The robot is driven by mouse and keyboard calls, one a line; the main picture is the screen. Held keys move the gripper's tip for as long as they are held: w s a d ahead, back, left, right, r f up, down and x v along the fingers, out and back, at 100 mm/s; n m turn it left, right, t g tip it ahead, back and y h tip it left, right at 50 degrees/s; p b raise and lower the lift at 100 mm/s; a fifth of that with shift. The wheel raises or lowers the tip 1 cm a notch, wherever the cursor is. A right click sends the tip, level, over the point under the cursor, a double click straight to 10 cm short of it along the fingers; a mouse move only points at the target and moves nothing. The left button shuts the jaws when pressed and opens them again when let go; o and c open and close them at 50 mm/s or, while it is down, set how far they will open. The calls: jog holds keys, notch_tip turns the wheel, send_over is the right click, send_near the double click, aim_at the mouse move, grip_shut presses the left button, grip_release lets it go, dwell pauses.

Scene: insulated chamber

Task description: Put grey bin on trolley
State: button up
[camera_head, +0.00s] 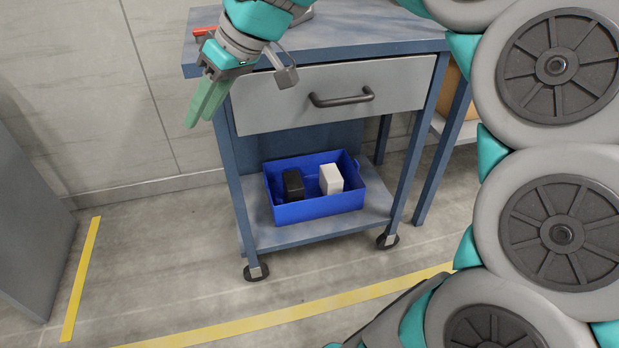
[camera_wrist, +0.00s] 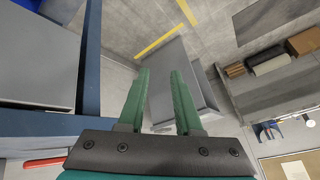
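A blue-grey trolley (camera_head: 232,165) on casters stands in the centre of the head view, with a grey drawer (camera_head: 345,92) under its top and a lower shelf. I cannot make out a grey bin in either view. My gripper (camera_head: 205,110) hangs at the trolley's top left edge, fingers pointing down. In the wrist view its green fingers (camera_wrist: 160,72) are apart with nothing held between them. The trolley's edge and the drawer's grey front show left of the fingers in the wrist view (camera_wrist: 92,70).
A blue bin (camera_head: 318,209) holding a black box (camera_head: 293,186) and a white box (camera_head: 331,179) sits on the lower shelf. A red object (camera_head: 203,33) lies on the top. A grey cabinet (camera_head: 28,225) stands at left. Floor between is clear, with yellow lines (camera_head: 82,270).

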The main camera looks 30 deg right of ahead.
jog(key=s+d+f+m+g+h, duration=0.3)
jog(key=s+f+m+g+h, duration=0.2)
jog(key=s+f, duration=1.7)
jog(key=s, duration=0.4)
jog(key=shift+d+m+g+h, duration=0.2)
jog(key=shift+m+g+h, duration=0.1)
jog(key=shift+m+g, duration=0.1)
jog(key=shift+o, duration=0.2)
